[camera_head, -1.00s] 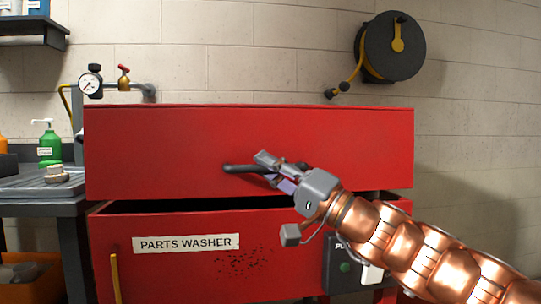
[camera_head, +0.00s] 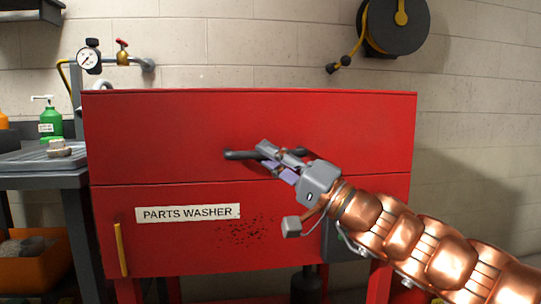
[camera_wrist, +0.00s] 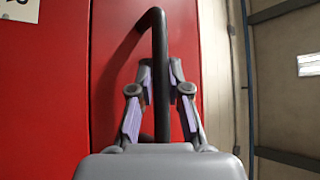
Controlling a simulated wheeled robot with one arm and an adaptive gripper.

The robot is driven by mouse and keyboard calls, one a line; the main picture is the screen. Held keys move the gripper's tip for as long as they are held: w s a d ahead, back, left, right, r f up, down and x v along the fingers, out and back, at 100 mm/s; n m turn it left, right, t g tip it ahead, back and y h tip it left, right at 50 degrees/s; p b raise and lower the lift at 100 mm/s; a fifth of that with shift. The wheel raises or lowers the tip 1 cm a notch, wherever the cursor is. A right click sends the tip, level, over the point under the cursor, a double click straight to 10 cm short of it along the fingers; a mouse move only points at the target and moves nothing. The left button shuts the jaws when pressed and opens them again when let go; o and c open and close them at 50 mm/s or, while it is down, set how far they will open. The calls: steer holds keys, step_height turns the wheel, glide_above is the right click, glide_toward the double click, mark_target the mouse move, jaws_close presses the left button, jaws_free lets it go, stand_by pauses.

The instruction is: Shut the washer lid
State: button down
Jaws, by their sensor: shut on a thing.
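The red washer lid (camera_head: 180,130) is down on the red parts washer body (camera_head: 165,250) in the head view, with only a thin seam line between them. A black bar handle (camera_head: 240,155) is on the lid's front. My gripper (camera_head: 272,160) is shut on the handle from the front right. In the wrist view, the fingers (camera_wrist: 160,95) are on both sides of the black handle (camera_wrist: 160,45), with the red panel behind it. The gripper hides the middle of the handle in the head view.
A grey side table (camera_head: 45,180) with a green bottle (camera_head: 50,122) stands at the left. A pressure gauge (camera_head: 89,57) and a hose reel (camera_head: 396,25) are behind. An orange bin (camera_head: 35,274) is at lower left. Open floor lies to the right.

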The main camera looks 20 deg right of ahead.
mark_target(268, 103)
steer(key=shift+w+a+f, duration=0.1)
steer(key=shift+w+f, duration=0.1)
steer(key=shift+f, duration=0.35)
steer(key=c, duration=1.1)
jaws_free()
steer(key=shift+c, duration=0.2)
steer(key=shift+r, duration=0.2)
steer(key=shift+r, duration=5)
